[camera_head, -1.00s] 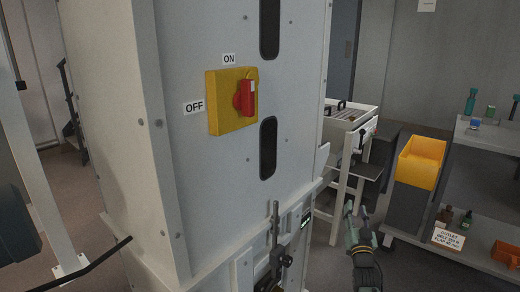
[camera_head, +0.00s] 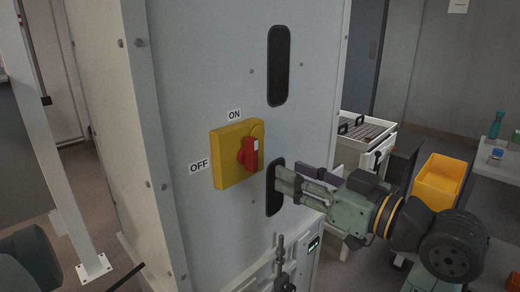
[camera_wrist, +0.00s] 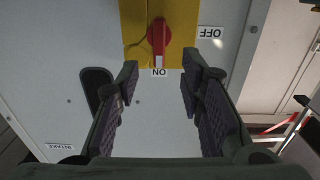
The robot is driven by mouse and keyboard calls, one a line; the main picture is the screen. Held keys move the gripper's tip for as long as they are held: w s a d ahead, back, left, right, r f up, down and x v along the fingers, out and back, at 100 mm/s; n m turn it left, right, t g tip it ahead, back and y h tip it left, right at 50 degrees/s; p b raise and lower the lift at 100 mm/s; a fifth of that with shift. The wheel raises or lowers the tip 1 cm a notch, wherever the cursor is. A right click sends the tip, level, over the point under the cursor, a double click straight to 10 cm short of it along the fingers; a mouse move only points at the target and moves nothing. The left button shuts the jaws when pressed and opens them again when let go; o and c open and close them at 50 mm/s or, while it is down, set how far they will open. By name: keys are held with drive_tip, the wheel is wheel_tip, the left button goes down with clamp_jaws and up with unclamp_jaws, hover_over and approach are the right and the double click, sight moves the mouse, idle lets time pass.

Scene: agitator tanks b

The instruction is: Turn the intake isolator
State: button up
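The intake isolator is a yellow box (camera_head: 229,165) with a red handle (camera_head: 251,155) on the grey cabinet front. The handle stands upright, its white-marked end toward the ON label (camera_head: 234,114); the OFF label (camera_head: 199,166) is at its left. My gripper (camera_head: 291,180) is to the right of the isolator, in front of the cabinet and apart from the handle. In the wrist view, upside down, the fingers (camera_wrist: 160,78) are spread and empty. The red handle (camera_wrist: 158,42) shows ahead between and beyond the fingertips, near the ON label.
The cabinet (camera_head: 190,60) has dark oval slots (camera_head: 278,65) near the isolator and a lower ledge with a black lever (camera_head: 281,260). An INTAKE label (camera_wrist: 60,147) shows in the wrist view. A yellow bin (camera_head: 438,182) and a white cart (camera_head: 350,155) stand at right.

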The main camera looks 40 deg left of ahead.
sight(256, 158)
drive_tip(key=a, duration=0.3)
drive_tip(key=a+p, duration=0.1)
drive_tip(key=a, duration=0.2)
drive_tip(key=a+p, duration=0.1)
drive_tip(key=a, duration=0.3)
drive_tip(key=shift+w, duration=0.4)
drive_tip(key=shift+c, duration=0.4)
clamp_jaws()
